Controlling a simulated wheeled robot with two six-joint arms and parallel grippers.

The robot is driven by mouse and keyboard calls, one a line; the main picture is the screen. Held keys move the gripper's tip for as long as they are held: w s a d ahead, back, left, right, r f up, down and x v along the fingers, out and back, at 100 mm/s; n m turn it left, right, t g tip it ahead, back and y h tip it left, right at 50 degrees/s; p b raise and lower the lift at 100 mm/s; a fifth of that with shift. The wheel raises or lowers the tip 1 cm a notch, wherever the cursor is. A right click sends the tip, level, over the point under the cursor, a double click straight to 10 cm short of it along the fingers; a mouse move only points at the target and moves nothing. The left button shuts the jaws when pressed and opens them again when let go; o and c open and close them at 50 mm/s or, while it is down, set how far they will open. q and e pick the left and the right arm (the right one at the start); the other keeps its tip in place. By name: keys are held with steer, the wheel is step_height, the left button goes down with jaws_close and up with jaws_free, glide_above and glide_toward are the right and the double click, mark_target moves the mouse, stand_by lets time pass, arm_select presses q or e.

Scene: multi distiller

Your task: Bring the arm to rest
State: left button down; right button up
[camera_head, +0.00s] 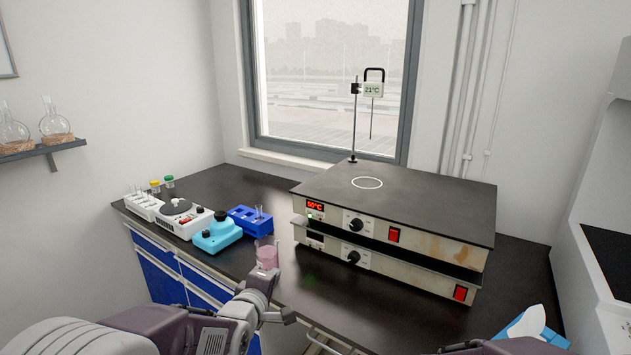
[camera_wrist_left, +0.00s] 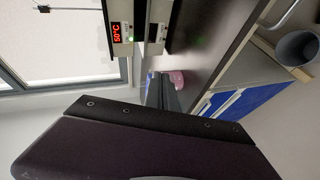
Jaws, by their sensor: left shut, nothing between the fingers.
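My left arm comes in from the lower left in the head view. Its left gripper (camera_head: 264,283) is at the front edge of the dark bench (camera_head: 390,312), shut and empty. A glass beaker with pink liquid (camera_head: 267,256) stands upright on the bench just behind the gripper, which hides its lower part; I cannot tell whether they touch. In the left wrist view, the pink beaker (camera_wrist_left: 177,78) shows beyond the dark gripper parts. Part of my right arm shows at the bottom right of the head view, but its gripper is out of frame.
A stacked hot plate (camera_head: 400,215) reading 50°C stands right of the beaker. A blue rack (camera_head: 250,219), a turquoise device (camera_head: 216,233) and a white device (camera_head: 186,217) stand left. A grey bin (camera_wrist_left: 297,48) shows in the left wrist view. The front right bench is mostly clear.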

arm_select(q)
steer(key=s+a+f+m+g+y, duration=0.2)
steer(key=s+a+f+g, duration=0.1)
steer(key=s+a+f, duration=0.25)
steer(key=s+a+f+m+g, duration=0.2)
steer(key=s+f+m+g, duration=0.35)
steer(key=s, duration=0.45)
steer(key=s+a+f+m+g, duration=0.1)
steer(key=s+f+m+g, duration=0.5)
steer(key=s, duration=0.5)
step_height(320, 180, up, 17)
steer(key=t+p, duration=0.1)
steer(key=p, duration=1.6)
steer(key=shift+s+y+p, duration=0.2)
steer(key=shift+y+p, duration=0.1)
steer(key=shift+p, duration=0.05)
